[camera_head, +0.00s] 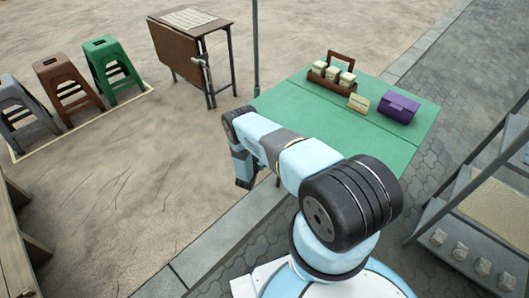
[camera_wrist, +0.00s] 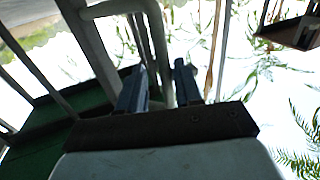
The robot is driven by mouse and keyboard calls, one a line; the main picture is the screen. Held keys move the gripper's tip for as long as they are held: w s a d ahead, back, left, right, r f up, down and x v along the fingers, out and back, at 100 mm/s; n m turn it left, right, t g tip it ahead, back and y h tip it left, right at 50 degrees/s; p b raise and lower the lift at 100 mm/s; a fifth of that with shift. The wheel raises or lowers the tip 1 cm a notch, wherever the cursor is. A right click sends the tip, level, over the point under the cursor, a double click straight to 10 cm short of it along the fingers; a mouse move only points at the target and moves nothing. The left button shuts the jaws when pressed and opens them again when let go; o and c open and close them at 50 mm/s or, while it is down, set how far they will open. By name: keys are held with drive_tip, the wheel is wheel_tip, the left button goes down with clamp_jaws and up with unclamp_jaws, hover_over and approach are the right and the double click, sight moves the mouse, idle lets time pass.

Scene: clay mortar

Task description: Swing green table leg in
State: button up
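The green folding table (camera_head: 385,133) stands right of centre in the head view, its top flat. Its left edge and any leg there are mostly hidden behind my arm. My gripper (camera_head: 243,183) points down beside the table's left side. In the wrist view a pale grey metal tube (camera_wrist: 160,45), seemingly the table leg, runs between the two fingers of my gripper (camera_wrist: 160,82). The fingers are partly apart, with the tube filling the gap, so they look shut on it. A green panel (camera_wrist: 50,125), probably the table's underside, shows at left.
On the tabletop are a wooden caddy (camera_head: 337,75) with pale blocks, a small sign (camera_head: 358,103) and a purple box (camera_head: 397,107). A folded-leaf brown table (camera_head: 177,55) and several stools (camera_head: 112,66) stand beyond. A shelf (camera_head: 480,210) is at right. Sandy ground at left is clear.

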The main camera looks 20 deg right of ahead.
drive_tip(key=v, duration=1.3)
drive_tip(key=shift+o, duration=0.6)
drive_tip(key=shift+s+d, duration=0.15)
drive_tip(key=shift+d, duration=0.05)
